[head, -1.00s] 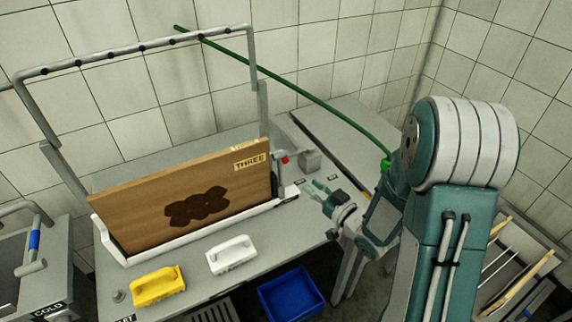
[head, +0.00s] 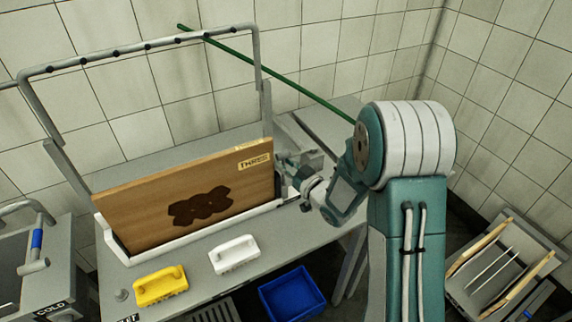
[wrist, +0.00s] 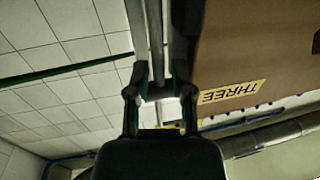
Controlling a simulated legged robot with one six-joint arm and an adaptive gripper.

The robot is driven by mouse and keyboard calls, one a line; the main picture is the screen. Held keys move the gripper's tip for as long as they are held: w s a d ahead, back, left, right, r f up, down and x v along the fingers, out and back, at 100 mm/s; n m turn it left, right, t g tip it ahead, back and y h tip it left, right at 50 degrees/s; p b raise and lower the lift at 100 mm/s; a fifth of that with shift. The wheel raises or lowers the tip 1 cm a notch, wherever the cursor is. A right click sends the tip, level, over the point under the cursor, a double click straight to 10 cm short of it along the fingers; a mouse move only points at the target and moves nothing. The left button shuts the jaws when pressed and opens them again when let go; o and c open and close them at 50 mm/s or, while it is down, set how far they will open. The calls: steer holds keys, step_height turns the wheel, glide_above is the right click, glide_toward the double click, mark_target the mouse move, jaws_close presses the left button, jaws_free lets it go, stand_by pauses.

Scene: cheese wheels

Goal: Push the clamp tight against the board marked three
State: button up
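The brown board marked THREE (head: 185,200) stands upright in a long white holder (head: 118,250) on the grey table. Its label also shows upside down in the wrist view (wrist: 230,93). The clamp is at the board's right end, largely hidden behind my gripper; its red knob no longer shows. A grey metal block (head: 316,157) beside my gripper may be part of it. My gripper (head: 288,165) is at the board's right end. In the wrist view its fingers (wrist: 160,88) are apart, with grey metal between or behind them. I cannot tell whether they touch it.
A yellow brush (head: 160,287) and a white brush (head: 234,254) lie in front of the holder. A grey pipe frame (head: 140,47) rises behind the board. A blue bin (head: 291,293) is below the table edge. A tray rack (head: 500,265) stands at right.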

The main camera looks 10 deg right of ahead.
steer(key=shift+d, duration=0.1)
jaws_close()
steer(key=shift+s+a, duration=0.15)
steer(key=shift+a, duration=0.15)
jaws_free()
steer(key=shift+a, duration=0.15)
steer(key=v, duration=1.2)
